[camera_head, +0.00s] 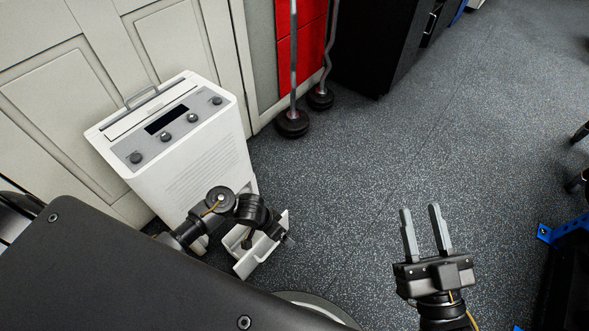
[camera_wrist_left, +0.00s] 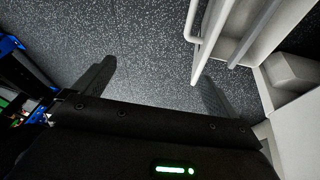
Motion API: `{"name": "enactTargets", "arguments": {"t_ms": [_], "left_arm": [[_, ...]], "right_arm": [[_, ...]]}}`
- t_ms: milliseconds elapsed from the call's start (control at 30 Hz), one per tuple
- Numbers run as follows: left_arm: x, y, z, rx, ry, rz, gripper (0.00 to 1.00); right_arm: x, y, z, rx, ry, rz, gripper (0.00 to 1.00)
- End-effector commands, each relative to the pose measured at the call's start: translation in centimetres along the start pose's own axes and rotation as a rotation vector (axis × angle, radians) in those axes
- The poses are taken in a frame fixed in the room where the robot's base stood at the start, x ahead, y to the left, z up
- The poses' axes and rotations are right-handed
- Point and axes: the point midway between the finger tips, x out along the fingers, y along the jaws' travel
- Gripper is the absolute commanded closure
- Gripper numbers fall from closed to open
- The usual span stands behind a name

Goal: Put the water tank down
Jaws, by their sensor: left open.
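The water tank (camera_head: 245,265) is a white, open-topped bin at the foot of the white dehumidifier (camera_head: 195,160), standing out from its lower front. In the left wrist view the tank (camera_wrist_left: 258,35) shows at the upper right with a thin white handle bar. My left gripper (camera_wrist_left: 155,72) is open, its fingers spread over bare floor. The right-hand finger is close to the handle; I cannot tell if they touch. In the head view my left wrist hides part of the tank and its underside is not clear. My right gripper (camera_head: 420,210) is open and empty above the floor.
White panelled doors (camera_head: 60,90) stand behind the dehumidifier. A red cabinet (camera_head: 300,45) and metal poles on round black weights (camera_head: 292,123) are beyond it. Black equipment with blue brackets (camera_head: 545,233) is at the right. The speckled grey floor (camera_head: 350,200) between is clear.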

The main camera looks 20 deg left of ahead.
Motion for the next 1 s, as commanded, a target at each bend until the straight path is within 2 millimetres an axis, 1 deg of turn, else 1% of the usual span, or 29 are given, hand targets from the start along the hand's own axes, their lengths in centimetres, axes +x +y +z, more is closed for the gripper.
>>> {"name": "enactTargets", "arguments": {"t_ms": [33,67,100,167,200,267,300,367,400,500,600,667,733,1000], "left_arm": [[-1.1,4.5,-1.9,0.054,0.144,0.082,0.03],[-2.3,6.9,-3.3,0.088,0.244,0.125,0.03],[-4.5,9.9,-5.2,0.130,0.387,0.172,0.03],[-8.8,13.7,-7.8,0.185,0.607,0.217,0.03],[-12.0,15.7,-9.3,0.213,0.751,0.229,0.03],[-17.3,17.6,-10.9,0.243,0.955,0.221,0.03],[-20.7,18.4,-11.6,0.254,1.077,0.202,0.03],[-25.4,19.0,-12.2,0.262,1.236,0.159,0.03],[-28.1,19.1,-12.3,0.263,1.325,0.125,0.03],[-33.5,18.9,-12.2,0.256,1.488,0.044,0.03],[-36.4,18.6,-11.8,0.249,1.575,-0.010,0.03],[-37.3,18.5,-11.7,0.247,1.599,-0.029,0.03],[-37.6,18.4,-11.7,0.246,1.611,-0.036,0.03],[-37.6,18.4,-11.7,0.247,1.609,-0.035,0.03]], "right_arm": [[0.0,0.0,0.0,0.000,0.000,0.000,0.64],[0.0,0.0,0.0,0.000,0.000,0.000,0.64],[0.0,0.0,0.0,0.000,-0.001,0.000,0.64],[0.0,0.0,0.1,0.000,-0.001,0.000,0.64],[0.0,0.0,0.1,0.000,-0.001,0.001,0.64],[0.0,0.0,0.1,0.000,-0.001,0.001,0.64],[0.0,0.0,0.1,0.000,-0.001,0.001,0.64],[0.0,0.0,0.0,0.000,-0.001,0.001,0.64],[0.0,0.0,0.0,0.000,-0.001,0.001,0.64],[0.0,0.0,0.0,0.000,0.000,0.001,0.64],[0.0,0.0,0.0,0.000,0.000,0.001,0.64],[0.0,0.0,0.0,0.000,0.000,0.001,0.64],[0.0,0.0,0.0,0.000,0.000,0.001,0.64],[0.0,0.0,0.0,0.000,0.000,0.001,0.64]]}}
